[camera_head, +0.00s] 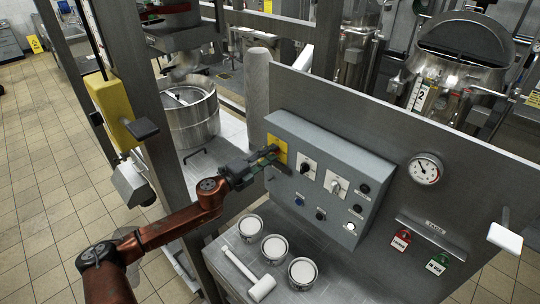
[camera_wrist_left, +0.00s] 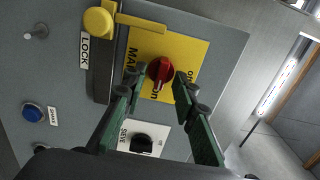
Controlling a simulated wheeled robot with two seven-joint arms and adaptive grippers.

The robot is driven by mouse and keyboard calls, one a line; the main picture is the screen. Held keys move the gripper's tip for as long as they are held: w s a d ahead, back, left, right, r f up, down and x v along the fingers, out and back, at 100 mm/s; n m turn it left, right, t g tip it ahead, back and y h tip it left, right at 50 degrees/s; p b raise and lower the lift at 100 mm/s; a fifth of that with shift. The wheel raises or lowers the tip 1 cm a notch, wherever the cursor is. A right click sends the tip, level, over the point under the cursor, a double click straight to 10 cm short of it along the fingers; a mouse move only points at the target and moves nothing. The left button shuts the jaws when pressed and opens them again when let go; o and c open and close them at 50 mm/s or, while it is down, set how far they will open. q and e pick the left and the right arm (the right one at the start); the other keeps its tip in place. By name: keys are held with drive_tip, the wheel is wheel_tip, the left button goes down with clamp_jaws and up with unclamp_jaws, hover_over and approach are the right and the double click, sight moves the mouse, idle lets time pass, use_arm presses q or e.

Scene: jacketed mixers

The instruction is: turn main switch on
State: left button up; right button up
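The main switch is a red rotary knob (camera_wrist_left: 160,70) on a yellow plate (camera_wrist_left: 193,53) marked MAIN in the left wrist view. In the head view the yellow plate (camera_head: 277,146) sits at the upper left of the grey control box (camera_head: 318,150). My left gripper (camera_head: 267,159) is at that plate, partly covering it. In the wrist view its green fingers (camera_wrist_left: 155,88) are open, one on each side of the knob; I cannot tell whether they touch it. A yellow lock piece (camera_wrist_left: 98,21) with a LOCK label sits beside the plate. My right gripper is not in view.
Below the main plate is a black SIEVE knob (camera_wrist_left: 142,143). A blue button (camera_wrist_left: 33,110) is also on the box. A gauge (camera_head: 425,168) is on the panel to the right.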

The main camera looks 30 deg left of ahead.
use_arm(q)
drive_tip(key=shift+s, duration=0.1)
drive_tip(key=v, duration=1.2)
drive_tip(key=shift+a, duration=0.1)
idle(0.3)
